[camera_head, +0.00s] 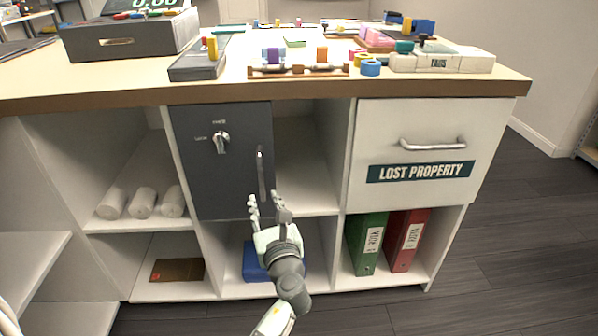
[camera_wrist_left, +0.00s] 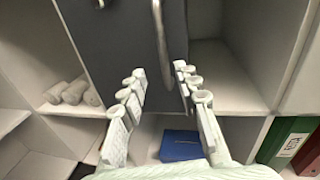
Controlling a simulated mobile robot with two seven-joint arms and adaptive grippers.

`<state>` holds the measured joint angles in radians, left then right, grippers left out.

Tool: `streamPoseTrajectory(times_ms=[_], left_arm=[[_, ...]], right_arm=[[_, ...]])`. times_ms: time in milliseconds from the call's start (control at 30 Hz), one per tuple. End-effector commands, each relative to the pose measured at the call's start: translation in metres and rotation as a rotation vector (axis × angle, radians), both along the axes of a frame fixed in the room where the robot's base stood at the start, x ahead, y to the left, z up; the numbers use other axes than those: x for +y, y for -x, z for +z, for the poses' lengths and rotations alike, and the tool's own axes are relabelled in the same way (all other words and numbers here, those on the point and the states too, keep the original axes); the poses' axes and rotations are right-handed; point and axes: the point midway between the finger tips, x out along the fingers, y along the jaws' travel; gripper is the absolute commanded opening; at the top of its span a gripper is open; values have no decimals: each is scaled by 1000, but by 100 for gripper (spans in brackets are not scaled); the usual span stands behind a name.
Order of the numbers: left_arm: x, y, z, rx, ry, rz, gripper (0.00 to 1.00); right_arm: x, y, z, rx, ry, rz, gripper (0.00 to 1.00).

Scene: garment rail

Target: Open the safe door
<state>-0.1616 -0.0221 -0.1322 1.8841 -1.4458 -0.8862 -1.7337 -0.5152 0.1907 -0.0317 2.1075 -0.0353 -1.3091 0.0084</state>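The safe door (camera_head: 200,175) is a dark grey panel in the counter's upper middle compartment. It has a silver knob (camera_head: 221,141) with small lettering around it and a vertical silver bar handle (camera_head: 261,174) near its right edge. The door looks closed in the head view. My left gripper (camera_head: 267,205) is open and empty just below the handle's lower end. In the left wrist view, the handle (camera_wrist_left: 160,40) stands ahead of the gap between my spread fingers (camera_wrist_left: 160,85), with no visible contact. My right gripper is out of view.
Right of the door are an open compartment and a white LOST PROPERTY drawer (camera_head: 425,140). Below are green (camera_head: 367,243) and red binders (camera_head: 405,240) and a blue box (camera_head: 256,262). White rolls (camera_head: 142,203) lie on the left shelf. The wooden countertop (camera_head: 120,88) holds trays and small items.

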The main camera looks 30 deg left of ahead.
Motion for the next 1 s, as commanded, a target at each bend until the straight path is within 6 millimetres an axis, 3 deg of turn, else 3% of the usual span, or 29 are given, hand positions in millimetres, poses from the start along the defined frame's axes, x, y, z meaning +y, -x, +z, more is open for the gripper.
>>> streamPoseTrajectory(times_ms=[167, 600, 967, 1000], left_arm=[[4, -11, 10, 24, -77, -5, 32], [46, -56, 9, 24, -72, -5, 32], [51, -60, 8, 23, -70, -5, 32], [51, -60, 8, 23, -70, -5, 27]], right_arm=[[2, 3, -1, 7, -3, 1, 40], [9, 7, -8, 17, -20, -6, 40], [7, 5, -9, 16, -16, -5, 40], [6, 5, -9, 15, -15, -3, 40]])
